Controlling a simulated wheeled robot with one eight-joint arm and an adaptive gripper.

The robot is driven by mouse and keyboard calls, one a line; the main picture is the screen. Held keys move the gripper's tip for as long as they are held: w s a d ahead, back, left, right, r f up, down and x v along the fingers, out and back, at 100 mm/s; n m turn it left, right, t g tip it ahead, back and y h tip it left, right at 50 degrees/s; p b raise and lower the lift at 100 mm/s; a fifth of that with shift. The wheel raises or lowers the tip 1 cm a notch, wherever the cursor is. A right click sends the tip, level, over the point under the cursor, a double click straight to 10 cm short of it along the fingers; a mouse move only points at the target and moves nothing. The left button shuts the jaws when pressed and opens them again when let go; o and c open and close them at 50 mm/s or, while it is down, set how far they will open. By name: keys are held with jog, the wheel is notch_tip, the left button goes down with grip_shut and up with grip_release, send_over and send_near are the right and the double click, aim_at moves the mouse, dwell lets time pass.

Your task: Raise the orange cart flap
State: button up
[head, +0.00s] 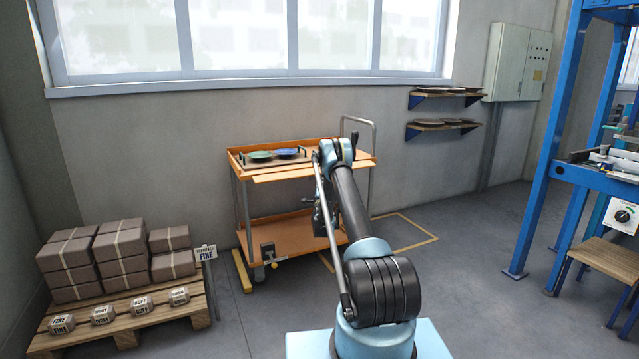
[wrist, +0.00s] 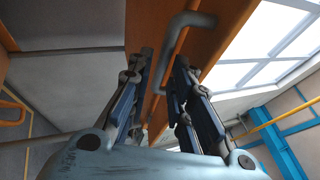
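The orange cart (head: 236,160) stands against the back wall in the head view. Its flap (head: 283,174) shows as an orange board along the front of the top tray, looking close to level; my arm covers part of it. In the wrist view, the orange panel (wrist: 143,22) fills the upper middle, with a bent grey handle (wrist: 176,40) on it. My gripper (wrist: 164,62) is open, one finger on each side of the handle. I cannot tell whether either finger touches it. In the head view my gripper (head: 321,216) is below the top tray, partly hidden by my arm.
A pallet (head: 125,324) with stacked boxes stands at the left. A blue frame (head: 558,130) and a wooden stool (head: 608,258) are at the right. The floor between is clear.

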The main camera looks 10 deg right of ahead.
jog(key=shift+x, duration=2.15)
grip_shut()
